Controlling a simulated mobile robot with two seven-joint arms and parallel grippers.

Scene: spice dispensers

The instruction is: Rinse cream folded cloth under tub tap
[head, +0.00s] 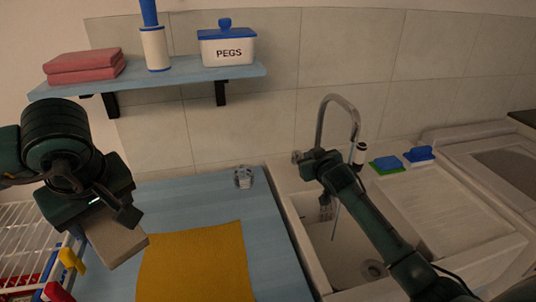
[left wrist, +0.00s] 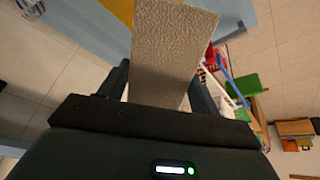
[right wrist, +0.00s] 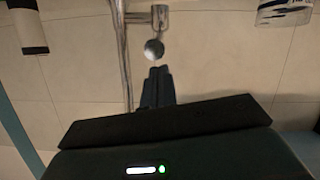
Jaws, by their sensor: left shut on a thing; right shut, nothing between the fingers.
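The cream folded cloth (head: 115,241) hangs tilted from my left gripper (head: 112,212), above the left end of the blue counter. In the left wrist view the cloth (left wrist: 170,45) is pinched between the two fingers. The tub tap (head: 338,100) is a curved metal spout over the white tub (head: 345,250) at the right. My right gripper (head: 312,162) is shut and empty beside the tap's base. In the right wrist view its closed fingertips (right wrist: 157,75) point at the round tap knob (right wrist: 154,49), very close; I cannot tell whether they touch.
A mustard mat (head: 195,265) lies on the blue counter (head: 195,200), with a small clear glass (head: 243,177) behind it. A shelf (head: 180,75) holds red cloths and a PEGS box (head: 228,46). A white rack (head: 25,240) stands left.

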